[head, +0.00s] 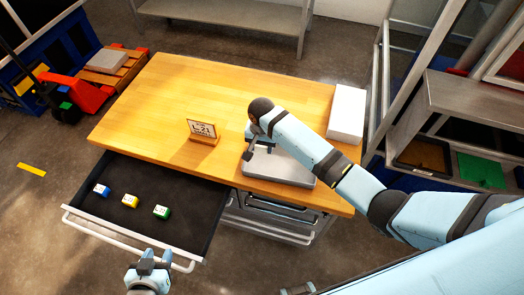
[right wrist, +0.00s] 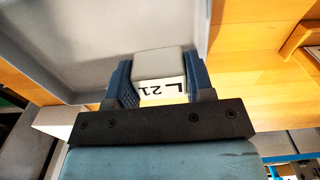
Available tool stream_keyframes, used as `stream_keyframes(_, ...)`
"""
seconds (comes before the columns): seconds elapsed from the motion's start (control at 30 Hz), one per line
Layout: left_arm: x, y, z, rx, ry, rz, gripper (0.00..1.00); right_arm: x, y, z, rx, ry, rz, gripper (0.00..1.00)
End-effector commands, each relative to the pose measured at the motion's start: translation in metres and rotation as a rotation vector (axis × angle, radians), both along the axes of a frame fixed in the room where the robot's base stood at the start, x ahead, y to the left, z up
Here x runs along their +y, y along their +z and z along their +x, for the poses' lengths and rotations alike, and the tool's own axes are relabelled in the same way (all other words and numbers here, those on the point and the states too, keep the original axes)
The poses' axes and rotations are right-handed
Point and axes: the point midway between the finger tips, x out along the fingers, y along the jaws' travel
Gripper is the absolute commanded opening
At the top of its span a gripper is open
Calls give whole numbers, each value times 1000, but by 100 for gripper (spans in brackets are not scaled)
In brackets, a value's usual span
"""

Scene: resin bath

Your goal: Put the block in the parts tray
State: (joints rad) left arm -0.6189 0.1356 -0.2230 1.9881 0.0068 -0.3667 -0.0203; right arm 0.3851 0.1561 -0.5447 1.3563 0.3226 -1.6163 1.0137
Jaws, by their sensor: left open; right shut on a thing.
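My right gripper (head: 250,146) is shut on the block (right wrist: 160,64), a pale grey piece with a white label reading "L 21". It also shows in the right wrist view (right wrist: 160,88), with a finger on each side of the block. The grey parts tray (head: 284,168) lies on the table's front right part. The block is over the tray's left end; I cannot tell whether it touches the tray floor. In the head view my gripper mostly hides the block. My left gripper (head: 150,261) is open and empty beside the drawer's front handle.
An open drawer (head: 190,172) holds blue (head: 101,190), yellow (head: 130,201) and green (head: 161,212) labelled blocks. A small sign (head: 202,131) stands on the wooden table (head: 165,95), left of the tray. A white box (head: 347,113) sits at the right edge. The table's back left is clear.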

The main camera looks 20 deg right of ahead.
Motion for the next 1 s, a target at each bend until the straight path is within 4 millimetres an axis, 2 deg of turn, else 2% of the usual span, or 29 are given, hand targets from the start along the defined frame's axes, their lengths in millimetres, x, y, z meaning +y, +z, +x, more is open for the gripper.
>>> stream_keyframes(0.33,-1,0,0,1,1,-1,43,0,-38,0,1,0,0,24)
stream_keyframes(0.7,-1,0,-1,1,1,-1,43,0,-42,0,1,1,1,24)
stream_keyframes(0.73,-1,0,-1,1,1,-1,43,0,-42,0,0,1,0,53)
stream_keyframes(0.77,-1,0,-1,1,1,-1,43,0,-42,0,0,1,0,59)
stream_keyframes(1.0,-1,0,-1,3,0,-2,43,0,-42,0,0,1,0,59)
